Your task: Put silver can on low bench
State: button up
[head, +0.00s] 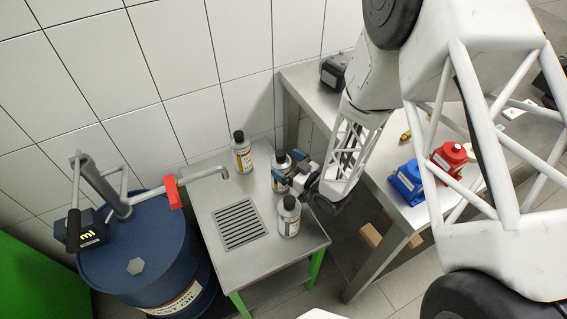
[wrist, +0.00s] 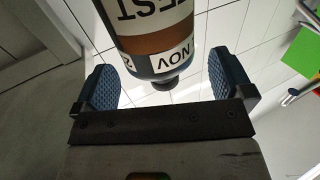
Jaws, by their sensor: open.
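A silver can with a dark cap and printed label (head: 281,162) is upright at the right back edge of the low bench (head: 208,205), partly hidden by my gripper. My gripper (head: 289,167) is open beside it, with its blue finger pads around the can's upper part. In the wrist view the can (wrist: 158,35) shows between the two pads of my gripper (wrist: 167,84), with visible gaps on both sides. Two similar cans stand on the low bench: one at the back (head: 242,156) and one at the front right (head: 289,218).
A drain grate (head: 240,223) is set in the low bench. The higher bench (head: 400,205) at right holds a blue part (head: 407,183) and a red part (head: 449,157).

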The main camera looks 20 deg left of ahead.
jog(key=shift+r, duration=3.05)
